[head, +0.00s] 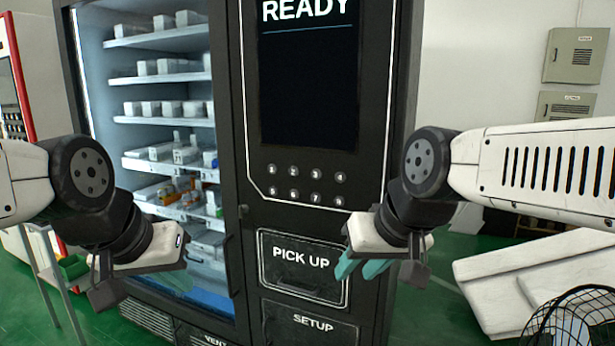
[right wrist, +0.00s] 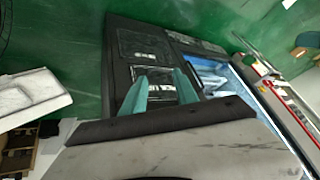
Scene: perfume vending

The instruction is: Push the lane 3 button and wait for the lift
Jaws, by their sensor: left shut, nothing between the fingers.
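The black vending machine (head: 223,90) stands ahead, its screen (head: 308,90) reading READY. Below the screen are two rows of round numbered buttons. The lane 3 button (head: 316,175) is in the upper row, third from the left, uncovered. My right gripper (head: 360,268) is right of and below the buttons, beside the PICK UP hatch (head: 275,262), touching no button. Its teal fingers are spread and empty in the right wrist view (right wrist: 160,88). My left gripper (head: 182,282) is low in front of the glass cabinet, shut and empty.
Shelves (head: 150,80) behind the glass hold several boxes; the lift cannot be made out. A SETUP panel (head: 310,325) is under the hatch. Space before the buttons is clear.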

